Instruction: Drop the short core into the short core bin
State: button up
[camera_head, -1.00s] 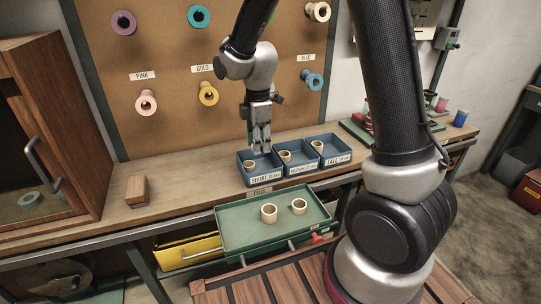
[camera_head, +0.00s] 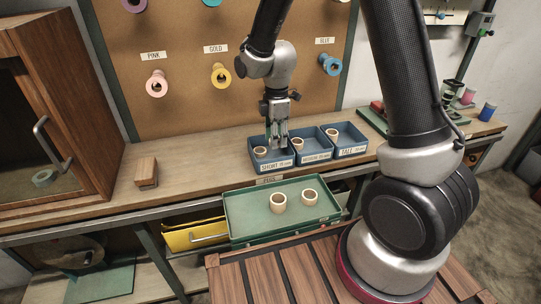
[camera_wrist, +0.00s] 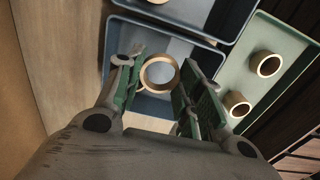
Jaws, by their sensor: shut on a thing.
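The short core bin (camera_head: 253,162), a blue tray labelled SHORT, stands at the left of three bins on the bench. My gripper (camera_head: 277,146) points down over and into this bin. In the wrist view my gripper (camera_wrist: 163,68) is shut on a tan ring, the short core (camera_wrist: 146,76), inside the bin's outline (camera_wrist: 125,108). The fingers mostly hide the held core in the head view. Another tan core (camera_head: 260,152) sits in the left part of the short bin.
The medium bin (camera_head: 322,156) and tall bin (camera_head: 357,150) adjoin on the right, each with a core. A green tray (camera_head: 240,222) in front holds two cores (camera_head: 278,199) (camera_head: 310,197).

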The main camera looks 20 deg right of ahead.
jog(key=o, duration=0.7)
jog(key=shift+r, duration=0.1)
notch_tip(320, 180, up, 12)
dwell(0.4)
